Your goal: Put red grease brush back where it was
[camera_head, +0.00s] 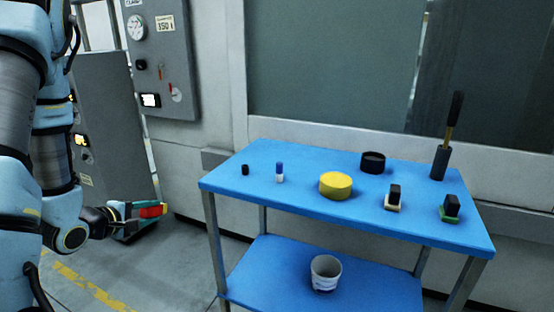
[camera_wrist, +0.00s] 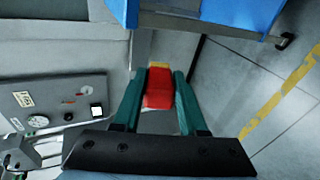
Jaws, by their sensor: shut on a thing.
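My gripper (camera_head: 148,210) is shut on a red block-like thing with a yellow end, which I take to be the red grease brush (camera_head: 152,211). I hold it in the air left of the blue cart, clear of its top. In the wrist view the red brush (camera_wrist: 158,92) sits between the two green fingers of my gripper (camera_wrist: 158,82), its yellowish end facing away from the palm. On the blue cart (camera_head: 290,205) stand a small block with a green base (camera_head: 450,207) and one with a pale base (camera_head: 393,197), both with dark tops.
The cart top also bears a yellow round tin (camera_head: 336,187), a black round dish (camera_head: 373,162), a dark holder with a tall handle (camera_head: 440,162), a blue-and-white bottle (camera_head: 280,174) and a small black piece (camera_head: 245,169). A white cup (camera_head: 325,273) stands on the lower shelf. The top's front-left is bare.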

